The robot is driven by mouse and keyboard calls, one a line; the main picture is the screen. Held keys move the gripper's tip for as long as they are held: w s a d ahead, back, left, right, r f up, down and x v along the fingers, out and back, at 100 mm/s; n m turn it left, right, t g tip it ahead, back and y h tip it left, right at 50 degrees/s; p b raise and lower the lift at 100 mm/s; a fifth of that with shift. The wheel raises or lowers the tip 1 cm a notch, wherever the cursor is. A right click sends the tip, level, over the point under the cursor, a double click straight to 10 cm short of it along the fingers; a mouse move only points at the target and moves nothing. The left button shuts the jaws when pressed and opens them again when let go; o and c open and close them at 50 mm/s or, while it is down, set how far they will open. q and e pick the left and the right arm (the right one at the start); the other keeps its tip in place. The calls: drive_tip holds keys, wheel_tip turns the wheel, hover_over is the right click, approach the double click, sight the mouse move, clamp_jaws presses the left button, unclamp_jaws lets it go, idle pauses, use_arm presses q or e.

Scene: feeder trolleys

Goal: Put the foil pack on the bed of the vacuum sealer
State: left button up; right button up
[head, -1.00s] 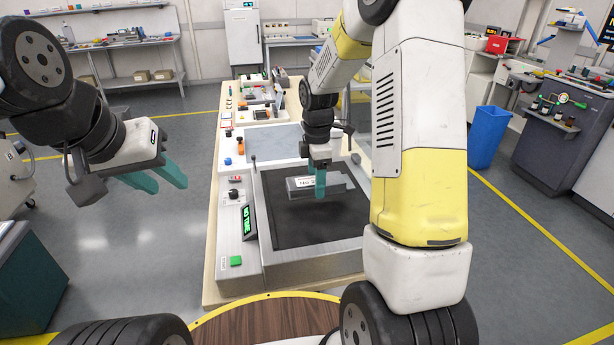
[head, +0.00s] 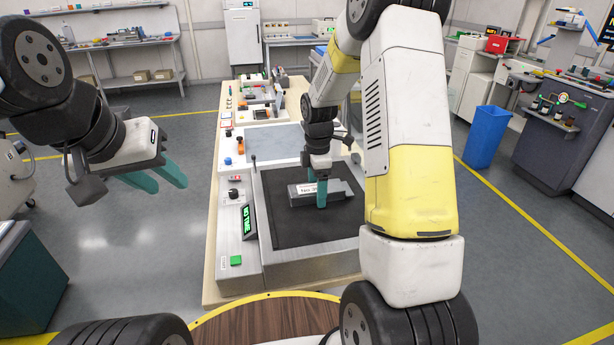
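The foil pack (head: 337,190) is a flat grey pack with a white label. It is over the dark bed (head: 295,232) of the vacuum sealer (head: 300,268), towards the far part of the bed. It looks low over or touching the bed; I cannot tell which. My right gripper (head: 321,190) points down with teal fingers and appears shut on the pack. One finger shows in front of the pack's near side; the other is mostly hidden. My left gripper (head: 159,178) is open and empty, in the air left of the bench.
The sealer's control panel (head: 249,222) has a lit green display and a green button (head: 236,260). A grey-blue panel (head: 273,142) lies behind the bed. My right arm covers the bed's right side. A blue bin (head: 487,137) stands on the floor at right.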

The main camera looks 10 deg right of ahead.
drive_tip(key=shift+r, duration=0.1)
wheel_tip(320, 180, up, 12)
drive_tip(key=s+r+m+t+y, duration=0.1)
drive_tip(key=s+r+m+t, duration=0.2)
drive_tip(key=s+r+m, duration=0.55)
drive_tip(key=s+a+r+m+t+y, duration=0.1)
drive_tip(key=s+a+r+m+t, duration=0.1)
drive_tip(key=s+m, duration=0.7)
drive_tip(key=s+r+t, duration=0.1)
drive_tip(key=s, duration=0.6)
drive_tip(key=shift+r, duration=0.15)
drive_tip(key=shift+a, duration=0.1)
